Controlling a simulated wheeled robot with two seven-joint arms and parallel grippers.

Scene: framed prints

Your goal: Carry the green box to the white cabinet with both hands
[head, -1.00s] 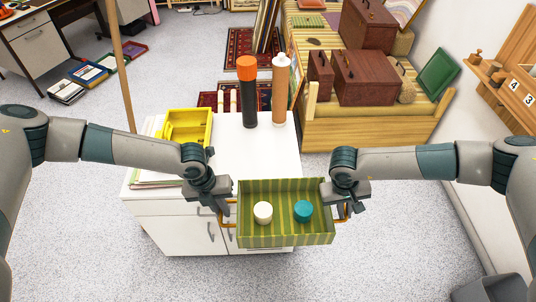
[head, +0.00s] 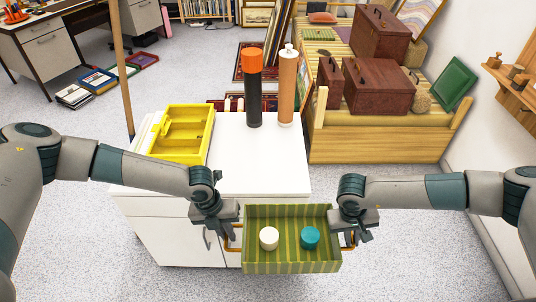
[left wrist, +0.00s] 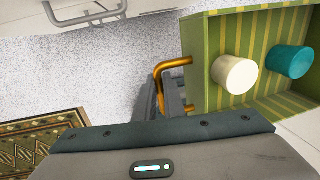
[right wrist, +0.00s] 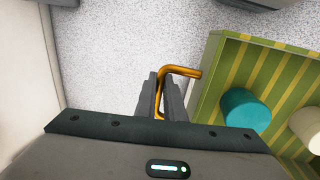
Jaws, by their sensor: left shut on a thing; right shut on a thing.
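The green striped box (head: 291,261) is held level in front of the white cabinet (head: 262,172). A white cup-like piece (head: 268,238) and a teal one (head: 310,237) are inside it. My left gripper (head: 232,236) is shut on the box's left gold handle, which shows in the left wrist view (left wrist: 160,82). My right gripper (head: 350,236) is shut on the right gold handle, seen in the right wrist view (right wrist: 166,88). The box hides part of the cabinet's front. The cabinet top is bare in its middle and front right.
On the cabinet top stand a yellow tray (head: 181,133) at the left, a black bottle with orange cap (head: 254,88) and a brown bottle (head: 287,88) at the back. A wooden bench with brown cases (head: 377,87) stands behind right.

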